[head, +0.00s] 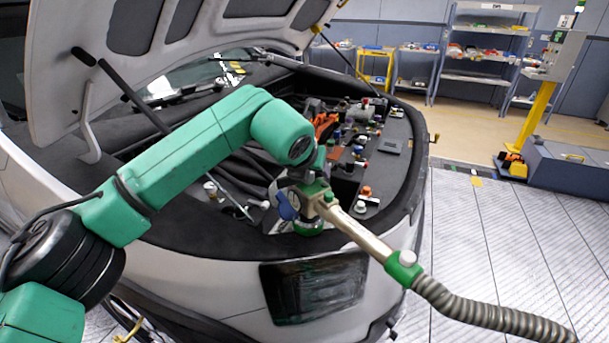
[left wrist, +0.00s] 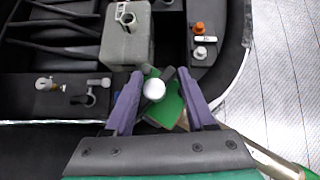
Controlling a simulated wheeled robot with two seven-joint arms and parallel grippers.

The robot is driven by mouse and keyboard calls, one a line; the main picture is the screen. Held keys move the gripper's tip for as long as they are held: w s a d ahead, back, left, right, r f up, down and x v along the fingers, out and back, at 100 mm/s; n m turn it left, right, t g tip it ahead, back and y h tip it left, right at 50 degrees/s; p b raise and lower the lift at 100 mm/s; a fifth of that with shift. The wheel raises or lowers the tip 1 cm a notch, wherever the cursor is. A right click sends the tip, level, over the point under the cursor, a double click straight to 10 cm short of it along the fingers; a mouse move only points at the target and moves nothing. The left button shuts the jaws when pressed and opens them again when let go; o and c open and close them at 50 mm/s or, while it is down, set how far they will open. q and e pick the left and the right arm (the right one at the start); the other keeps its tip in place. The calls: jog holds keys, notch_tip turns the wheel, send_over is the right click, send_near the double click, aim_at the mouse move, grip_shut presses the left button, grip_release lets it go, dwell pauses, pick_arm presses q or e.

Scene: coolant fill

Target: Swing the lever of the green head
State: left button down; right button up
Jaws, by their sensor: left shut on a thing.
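The green head (head: 308,228) sits at the front edge of the open engine bay. A pale pipe (head: 358,236) runs from it down to the right into a grey ribbed hose (head: 490,316). My left gripper (head: 300,205) comes down onto the head from above. In the left wrist view, my gripper's purple fingers (left wrist: 160,74) stand on either side of the green head (left wrist: 170,108). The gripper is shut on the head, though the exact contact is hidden. A white round knob (left wrist: 153,90) shows between the fingers. I cannot clearly make out the lever. My right gripper is not in view.
A grey tank (left wrist: 126,43) with an open neck lies just beyond the fingers. Orange and white caps (left wrist: 199,38) stand to its right. The raised hood (head: 160,50) hangs over the bay at upper left.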

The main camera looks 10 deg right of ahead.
pick_arm(q)
jog(key=shift+s+f, duration=0.2)
jog(key=shift+f, duration=0.3)
jog(key=shift+c, duration=1.4)
grip_release()
jog(key=shift+r, duration=0.15)
jog(key=shift+r, duration=0.25)
jog(key=b+v, duration=0.3)
jog(key=v, duration=1.1)
jog(key=shift+s+r, duration=0.2)
jog(key=shift+s, duration=0.05)
jog(key=shift+f, duration=0.1)
